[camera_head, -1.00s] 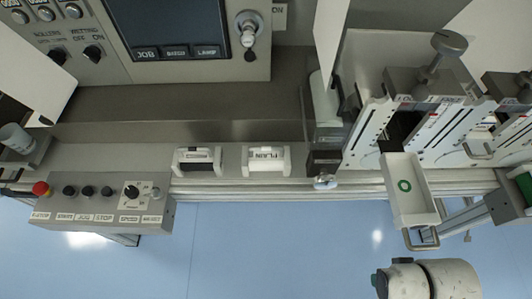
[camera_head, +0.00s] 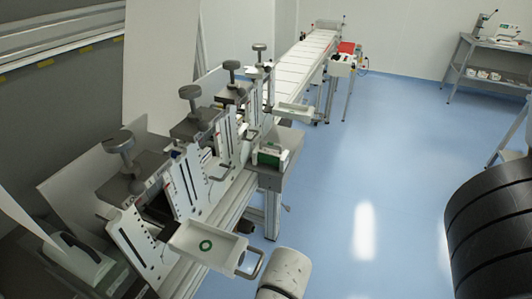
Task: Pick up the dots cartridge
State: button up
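No cartridge that I can read as the dots cartridge shows now. A green and white cartridge-like block (camera_head: 269,155) sits on a small grey stand (camera_head: 283,172) beside the machine, near the middle of the camera_head view; its marking is too small to read. A white tray (camera_head: 180,237) with a green ring mark juts out of the nearest machine station at the lower left. My gripper is not in view. Only pale and black rounded parts, probably my own arm, show at the bottom and right edge.
A row of stations with grey knobs (camera_head: 189,93) runs away along the machine. Another pulled-out tray (camera_head: 294,112) and a long white conveyor (camera_head: 305,55) lie beyond. A grey shelf table (camera_head: 487,62) stands at the back right. The blue floor (camera_head: 370,150) between is clear.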

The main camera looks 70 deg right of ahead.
aim_at(280, 158)
jog(key=z, duration=1.25)
